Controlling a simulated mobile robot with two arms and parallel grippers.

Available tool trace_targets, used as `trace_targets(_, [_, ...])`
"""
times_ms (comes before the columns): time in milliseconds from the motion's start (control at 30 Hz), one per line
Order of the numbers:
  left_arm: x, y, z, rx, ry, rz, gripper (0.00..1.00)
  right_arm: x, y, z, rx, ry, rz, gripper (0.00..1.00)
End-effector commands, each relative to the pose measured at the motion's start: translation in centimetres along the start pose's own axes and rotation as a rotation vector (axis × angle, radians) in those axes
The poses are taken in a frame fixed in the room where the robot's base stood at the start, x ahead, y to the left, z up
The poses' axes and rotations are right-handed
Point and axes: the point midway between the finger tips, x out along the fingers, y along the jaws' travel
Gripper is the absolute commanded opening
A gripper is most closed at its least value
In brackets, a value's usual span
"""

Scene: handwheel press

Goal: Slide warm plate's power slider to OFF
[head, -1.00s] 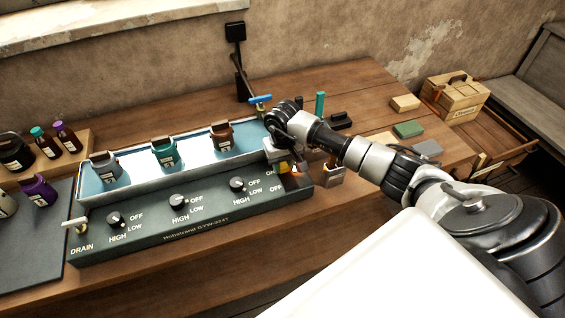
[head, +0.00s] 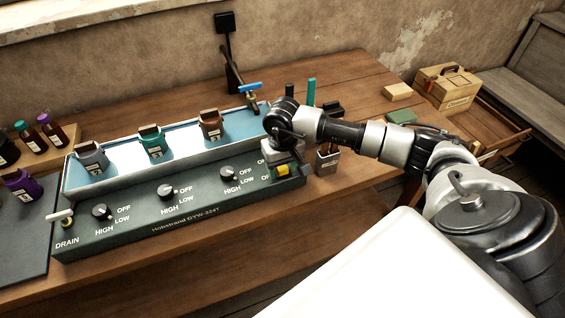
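The warm plate (head: 170,216) is a long dark unit with a light-blue tray top, three round knobs and a DRAIN lever on its front panel. My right gripper (head: 283,172) points down over the right end of this panel. A small yellow and green patch shows at its tip, and I cannot tell whether it belongs to the slider or the gripper. My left gripper is not in view.
Three labelled jars, grey (head: 91,160), teal (head: 153,143) and brown (head: 211,126), stand in the tray. A blue-handled tap (head: 250,90) is at its back right corner. A padlock-like block (head: 327,160) stands right of the panel. The table's front strip is clear.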

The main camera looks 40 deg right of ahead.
Motion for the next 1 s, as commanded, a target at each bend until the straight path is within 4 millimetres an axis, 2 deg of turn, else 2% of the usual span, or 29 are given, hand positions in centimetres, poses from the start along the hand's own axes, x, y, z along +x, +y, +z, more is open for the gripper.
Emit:
trace_targets(267, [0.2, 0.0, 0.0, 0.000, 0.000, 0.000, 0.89, -0.5, 0.0, -0.1, 0.000, 0.004, -0.001, 0.57])
trace_targets(367, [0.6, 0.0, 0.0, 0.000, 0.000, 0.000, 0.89, -1.8, 0.0, -0.2, -0.001, 0.008, -0.001, 0.57])
trace_targets(733, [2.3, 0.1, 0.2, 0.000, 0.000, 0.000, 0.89, -8.8, 0.0, -0.1, 0.000, 0.006, -0.002, 0.57])
trace_targets(833, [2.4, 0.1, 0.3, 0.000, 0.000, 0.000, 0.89, -10.0, 0.0, -0.1, 0.000, 0.004, -0.001, 0.57])
trace_targets(1000, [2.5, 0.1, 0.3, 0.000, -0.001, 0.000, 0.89, -10.8, 0.1, 0.0, 0.000, 0.001, 0.000, 0.57])
